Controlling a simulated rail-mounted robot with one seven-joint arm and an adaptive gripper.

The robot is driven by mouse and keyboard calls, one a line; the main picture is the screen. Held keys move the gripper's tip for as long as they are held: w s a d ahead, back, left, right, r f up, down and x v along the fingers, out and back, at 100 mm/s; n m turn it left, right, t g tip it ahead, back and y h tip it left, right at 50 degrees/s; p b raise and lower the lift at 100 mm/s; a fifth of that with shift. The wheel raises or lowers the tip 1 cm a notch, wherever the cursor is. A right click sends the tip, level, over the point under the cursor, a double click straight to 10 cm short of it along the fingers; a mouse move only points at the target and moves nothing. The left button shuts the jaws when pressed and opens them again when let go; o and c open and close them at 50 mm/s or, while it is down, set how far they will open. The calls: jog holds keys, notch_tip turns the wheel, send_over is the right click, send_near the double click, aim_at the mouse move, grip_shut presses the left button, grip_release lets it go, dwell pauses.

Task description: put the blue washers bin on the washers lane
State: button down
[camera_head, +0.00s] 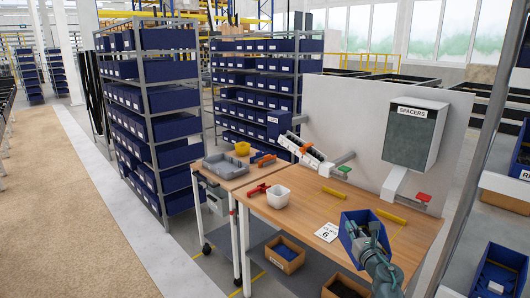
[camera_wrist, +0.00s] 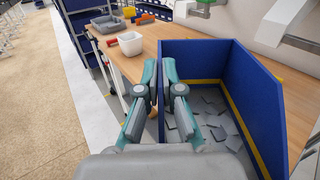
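The blue bin (camera_head: 350,238) is at the right front of the wooden table, at the end of my arm. In the wrist view the blue bin (camera_wrist: 200,55) is open-topped and holds several flat grey pieces (camera_wrist: 205,108). My gripper (camera_wrist: 160,80) has one finger on each side of the bin's left wall and looks shut on it. In the head view my gripper (camera_head: 364,232) is at the bin and its fingertips are hard to make out. I cannot tell whether the bin touches the table. No lane label reading washers is legible.
The wooden table (camera_head: 300,205) carries yellow strips (camera_head: 333,191), a white card marked 6 (camera_head: 326,232), a white bowl (camera_head: 278,196) and red clamp (camera_head: 254,190). A SPACERS box (camera_head: 413,135) hangs on the panel behind. Cardboard boxes (camera_head: 285,254) stand below. The table's middle is mostly clear.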

jog(key=s+a+f+n+g+y+b, duration=0.1)
jog(key=s+a+f+n+g+y, duration=0.6)
jog(key=s+a+f+n+y, duration=0.3)
jog(key=a+f+y, duration=0.3)
jog(key=a+f, duration=0.1)
jog(key=shift+s+f, duration=0.15)
jog(key=shift+s, duration=0.25)
jog(key=shift+d, duration=0.1)
